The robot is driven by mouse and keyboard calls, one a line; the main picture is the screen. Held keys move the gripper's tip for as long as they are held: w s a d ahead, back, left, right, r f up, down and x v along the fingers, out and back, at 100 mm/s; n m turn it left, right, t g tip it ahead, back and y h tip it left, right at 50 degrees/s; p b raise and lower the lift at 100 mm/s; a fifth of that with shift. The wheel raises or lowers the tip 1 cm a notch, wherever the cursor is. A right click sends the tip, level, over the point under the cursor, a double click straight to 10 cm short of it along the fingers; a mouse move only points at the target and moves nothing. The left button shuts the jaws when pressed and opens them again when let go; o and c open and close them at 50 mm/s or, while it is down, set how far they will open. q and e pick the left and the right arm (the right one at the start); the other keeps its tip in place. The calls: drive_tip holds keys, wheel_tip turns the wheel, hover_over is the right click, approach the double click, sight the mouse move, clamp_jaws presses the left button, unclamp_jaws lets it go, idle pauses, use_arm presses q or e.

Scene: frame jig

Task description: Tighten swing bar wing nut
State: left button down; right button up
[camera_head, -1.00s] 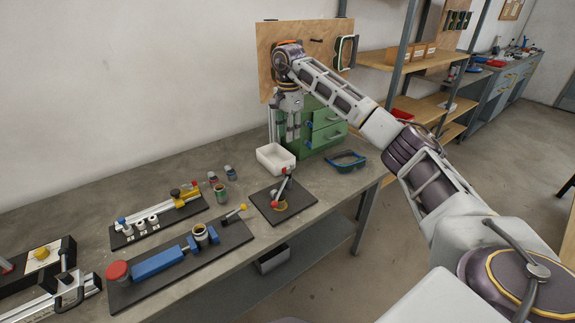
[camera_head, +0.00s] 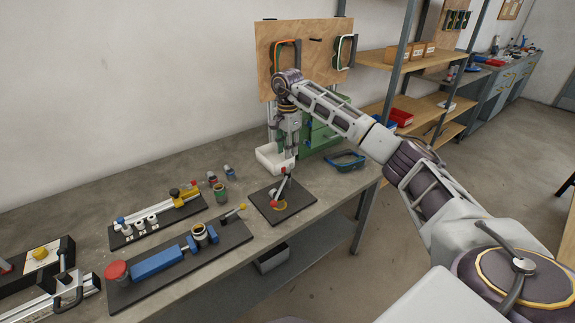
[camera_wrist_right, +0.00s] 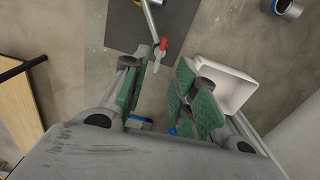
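The swing bar (camera_head: 282,190) is a grey bar rising at a tilt from a dark plate (camera_head: 301,198), with a yellow ring near its foot. A red piece (camera_head: 284,170) shows at its upper end. In the right wrist view the bar (camera_wrist_right: 150,18) comes in from the top, with the red piece (camera_wrist_right: 163,43) and a small silvery piece, apparently the wing nut (camera_wrist_right: 157,58), at its end. My right gripper (camera_head: 287,155) points down just above that end. Its green-padded fingers (camera_wrist_right: 162,82) are apart, with nothing between them. My left gripper is not in view.
A white bin (camera_head: 268,158) stands behind the bar, close to my right gripper. Blue goggles (camera_head: 347,160) and green drawers (camera_head: 322,135) are to the right.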

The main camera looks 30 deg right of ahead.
sight(288, 168)
drive_tip(key=shift+f, duration=3.55)
clamp_jaws()
